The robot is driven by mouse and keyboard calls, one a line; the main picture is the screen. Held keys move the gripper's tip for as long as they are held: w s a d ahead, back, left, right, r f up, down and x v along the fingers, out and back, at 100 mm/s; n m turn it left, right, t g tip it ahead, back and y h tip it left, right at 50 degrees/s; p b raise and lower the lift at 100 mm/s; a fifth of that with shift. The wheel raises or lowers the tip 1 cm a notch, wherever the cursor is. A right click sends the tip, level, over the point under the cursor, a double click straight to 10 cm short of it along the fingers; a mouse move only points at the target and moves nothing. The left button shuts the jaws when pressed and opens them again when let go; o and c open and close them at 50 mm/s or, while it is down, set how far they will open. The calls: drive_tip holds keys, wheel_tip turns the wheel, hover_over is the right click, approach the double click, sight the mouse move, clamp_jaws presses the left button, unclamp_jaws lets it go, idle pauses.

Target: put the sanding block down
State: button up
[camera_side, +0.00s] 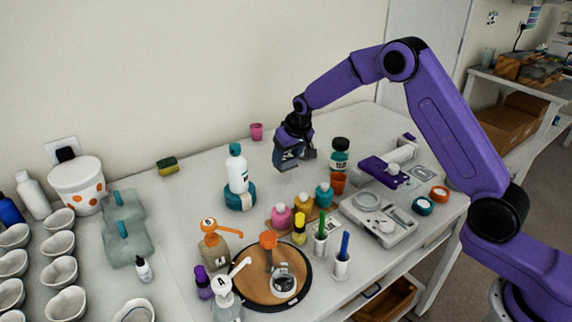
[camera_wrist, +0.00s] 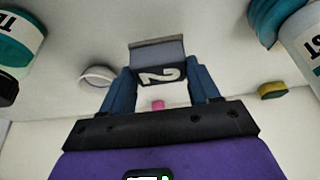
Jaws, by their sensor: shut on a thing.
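The sanding block (camera_wrist: 157,50) is a grey block with a white face marked with a dark 2. In the wrist view it sits between the two blue fingers of my gripper (camera_wrist: 162,82), which are shut on it. In the side view my gripper (camera_side: 295,155) points down over the back part of the white table (camera_side: 215,160). The block is mostly hidden there among the dark fingers. I cannot tell whether its underside touches the table.
A white bottle (camera_side: 237,170) in a teal ring stands left of my gripper. A dark-capped bottle (camera_side: 340,155) and an orange cup (camera_side: 337,183) stand to the right. A pink cup (camera_side: 256,132) is behind. A green-yellow sponge (camera_side: 167,166) lies farther left. Small bottles stand in front.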

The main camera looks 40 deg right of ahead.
sight(288, 159)
drive_tip(key=shift+w+f, duration=0.2)
drive_tip(key=shift+f, duration=1.6)
drive_tip(key=shift+f, duration=0.1)
drive_tip(key=shift+f, duration=0.1)
drive_tip(key=o, duration=1.1)
drive_tip(key=shift+c, duration=0.2)
drive_tip(key=v, duration=1.2)
drive_tip(key=shift+r, duration=0.25)
